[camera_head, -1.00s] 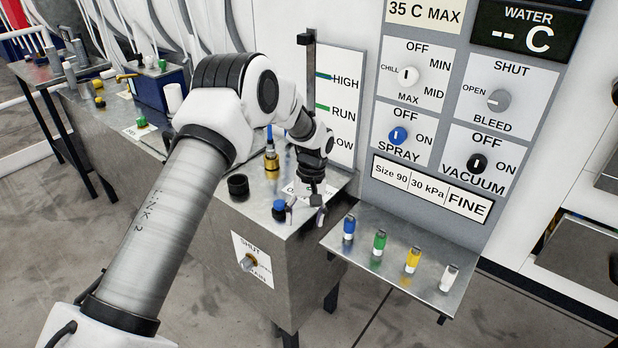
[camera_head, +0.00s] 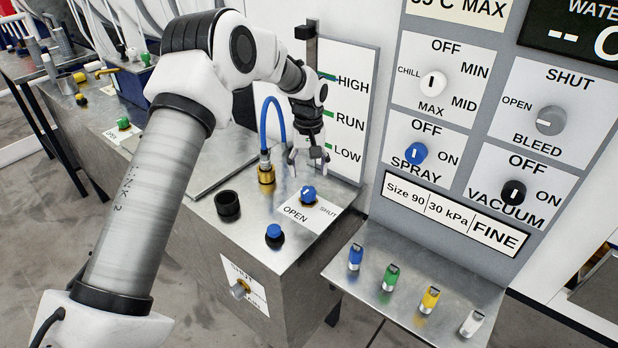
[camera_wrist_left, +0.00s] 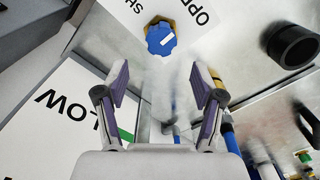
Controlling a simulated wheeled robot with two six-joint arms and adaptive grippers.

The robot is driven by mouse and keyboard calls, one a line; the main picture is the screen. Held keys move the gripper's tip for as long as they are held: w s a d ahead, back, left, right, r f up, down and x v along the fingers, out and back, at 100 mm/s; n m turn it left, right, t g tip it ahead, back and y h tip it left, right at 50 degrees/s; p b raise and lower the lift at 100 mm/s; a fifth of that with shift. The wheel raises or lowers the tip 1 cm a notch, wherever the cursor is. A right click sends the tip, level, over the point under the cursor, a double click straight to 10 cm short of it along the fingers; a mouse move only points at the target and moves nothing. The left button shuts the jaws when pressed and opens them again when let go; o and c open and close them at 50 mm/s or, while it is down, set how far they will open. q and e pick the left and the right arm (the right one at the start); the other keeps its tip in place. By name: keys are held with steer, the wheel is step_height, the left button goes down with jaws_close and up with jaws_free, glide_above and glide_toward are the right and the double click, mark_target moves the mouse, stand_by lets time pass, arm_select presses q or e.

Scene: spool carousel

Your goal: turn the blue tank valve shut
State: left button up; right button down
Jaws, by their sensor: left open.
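The blue tank valve (camera_head: 308,193) is a blue knob on a brass base, on the metal tank's top (camera_head: 232,260). A white label (camera_head: 298,213) beside it reads OPEN on the left and SHUT on the right. The knob also shows in the left wrist view (camera_wrist_left: 161,39), with a white mark; I cannot tell which word it points to. My left gripper (camera_head: 309,164) is open and empty, fingers down, above and slightly behind the valve, apart from it. In the left wrist view its fingers (camera_wrist_left: 159,72) are spread, with the knob beyond their tips. My right gripper is not in view.
A blue-topped black knob (camera_head: 274,232) and a black cup (camera_head: 228,205) stand near the valve. A blue hose (camera_head: 272,115) rises from a brass fitting (camera_head: 266,172) behind. The level gauge panel (camera_head: 345,110) is close behind the gripper. A shelf (camera_head: 385,312) holds several coloured plugs.

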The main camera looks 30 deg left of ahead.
mark_target(308, 190)
arm_select(q)
steer(key=f, duration=0.3)
steer(key=f+p, duration=0.1)
steer(key=f, duration=0.2)
steer(key=shift+s+d+f, duration=0.1)
steer(key=shift+s+f, duration=0.1)
steer(key=shift+f, duration=0.2)
steer(key=shift+s+r, duration=0.15)
steer(key=shift+c, duration=0.4)
steer(key=shift+d, duration=0.1)
steer(key=c, duration=1.1)
